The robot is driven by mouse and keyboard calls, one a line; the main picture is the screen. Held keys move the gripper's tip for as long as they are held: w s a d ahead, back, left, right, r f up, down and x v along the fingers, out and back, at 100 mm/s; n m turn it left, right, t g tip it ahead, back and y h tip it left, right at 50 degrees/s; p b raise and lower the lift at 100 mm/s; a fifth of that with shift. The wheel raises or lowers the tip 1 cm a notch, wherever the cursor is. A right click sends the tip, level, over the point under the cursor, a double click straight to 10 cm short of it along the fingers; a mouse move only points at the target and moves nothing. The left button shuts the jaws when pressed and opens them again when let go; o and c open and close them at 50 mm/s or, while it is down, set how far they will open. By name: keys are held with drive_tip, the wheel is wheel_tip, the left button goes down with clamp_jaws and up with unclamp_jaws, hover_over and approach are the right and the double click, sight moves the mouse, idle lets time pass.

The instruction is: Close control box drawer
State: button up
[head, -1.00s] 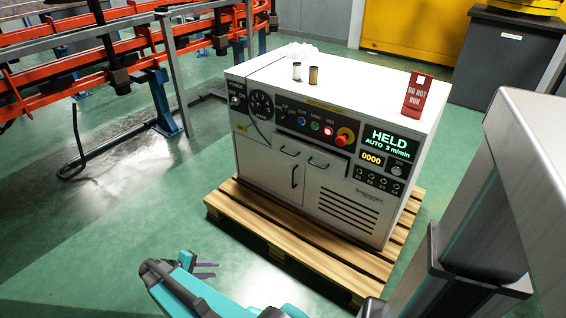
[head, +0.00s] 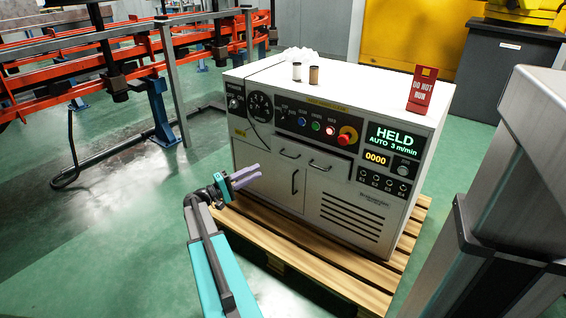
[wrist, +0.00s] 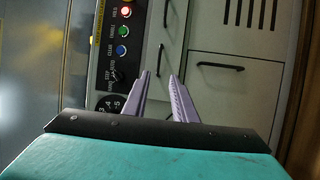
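The white control box (head: 345,205) stands in the head view with its panel facing me. Its drawer (head: 315,163) lies under the row of buttons and has two dark bar handles. The drawer front seems to stand a little proud of the box; how far is hard to tell. In the wrist view, turned sideways, the drawer front (wrist: 173,40) lies beyond the fingertips. My gripper (head: 259,171) is left of the drawer, in front of the box's lower left side. Its two purple fingers (wrist: 160,75) are apart with nothing between them.
Below the drawer is a cabinet door (head: 270,177) with a vertical handle (head: 294,182). The box stands on a wooden pallet (head: 310,260). Two small cylinders and a red sign (head: 422,90) stand on top. An orange rack (head: 60,75) is at the left. Green floor is open at the left front.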

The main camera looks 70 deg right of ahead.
drive_tip(key=shift+r, duration=0.1)
drive_tip(key=shift+d, duration=0.1)
drive_tip(key=b+x, duration=0.3)
drive_tip(key=x, duration=1)
drive_tip(key=shift+s+d+b, duration=0.2)
drive_tip(key=shift+d+b, duration=0.1)
drive_tip(key=shift+r, duration=0.1)
clamp_jaws()
idle(1.4)
